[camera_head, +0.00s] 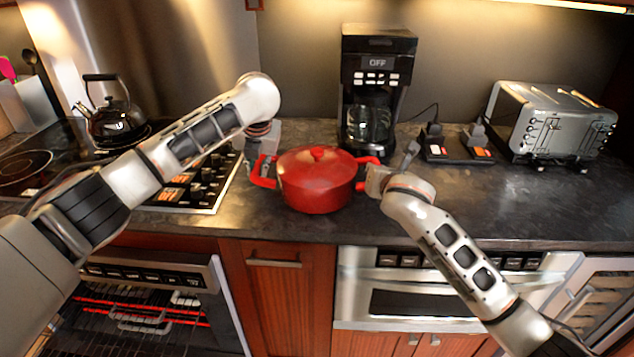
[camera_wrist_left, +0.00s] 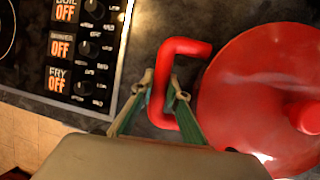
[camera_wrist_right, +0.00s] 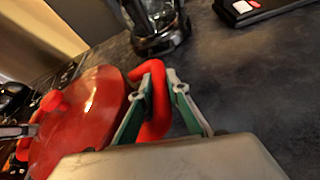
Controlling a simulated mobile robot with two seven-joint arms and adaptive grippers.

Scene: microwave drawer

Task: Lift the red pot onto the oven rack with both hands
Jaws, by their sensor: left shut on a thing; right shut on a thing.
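The red pot (camera_head: 316,187) has its lid on and sits at the front of the dark counter, between my two grippers. My left gripper (camera_head: 257,172) is shut on the pot's left handle; the left wrist view shows its fingers on both sides of that red handle (camera_wrist_left: 178,47). My right gripper (camera_head: 371,178) is shut on the right handle, which shows between its fingers in the right wrist view (camera_wrist_right: 155,90). The oven at lower left is open, and its rack (camera_head: 140,322) shows inside near glowing red elements. Part of the oven is hidden by my left arm.
A coffee maker (camera_head: 374,95) stands close behind the pot. A kettle (camera_head: 113,118) is on the cooktop at left. The front counter right of my right gripper is clear.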

